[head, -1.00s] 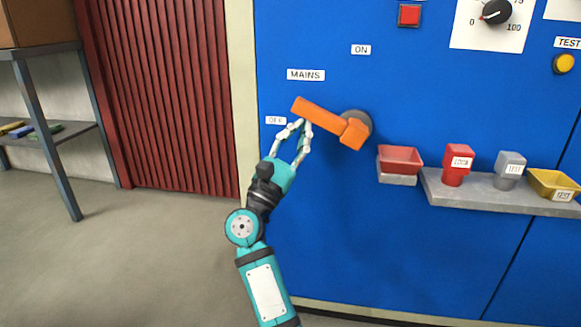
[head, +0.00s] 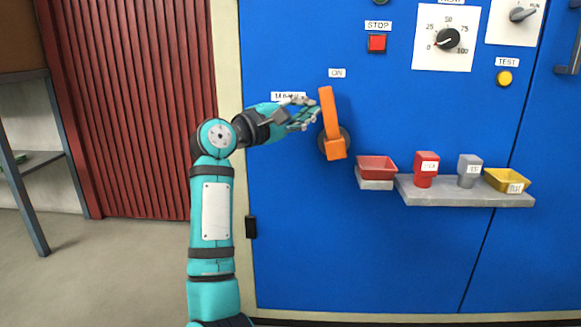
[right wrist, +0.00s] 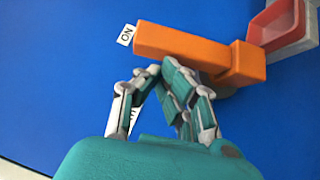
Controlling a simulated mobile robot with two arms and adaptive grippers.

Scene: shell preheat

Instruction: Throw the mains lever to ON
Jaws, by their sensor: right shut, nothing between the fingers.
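The orange mains lever (head: 328,112) is on the blue panel in the head view. It points nearly straight up, tilted slightly left, with its tip just below the ON label (head: 337,73). The lever also shows in the right wrist view (right wrist: 185,46), close in front of the fingers. My right gripper (head: 316,109) is beside the lever's left side, shut and empty, its fingertips at or very near the lever; I cannot tell whether they touch. It shows from behind in the right wrist view (right wrist: 155,72). The MAINS label (head: 287,97) is partly hidden by the gripper. My left gripper is not seen.
A grey shelf (head: 470,195) right of the lever holds a grey cup (head: 469,170), red cup (head: 427,169) and yellow tray (head: 508,180). A red tray (head: 377,167) sits beside it. The STOP button (head: 377,43) and dial (head: 447,39) are above.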

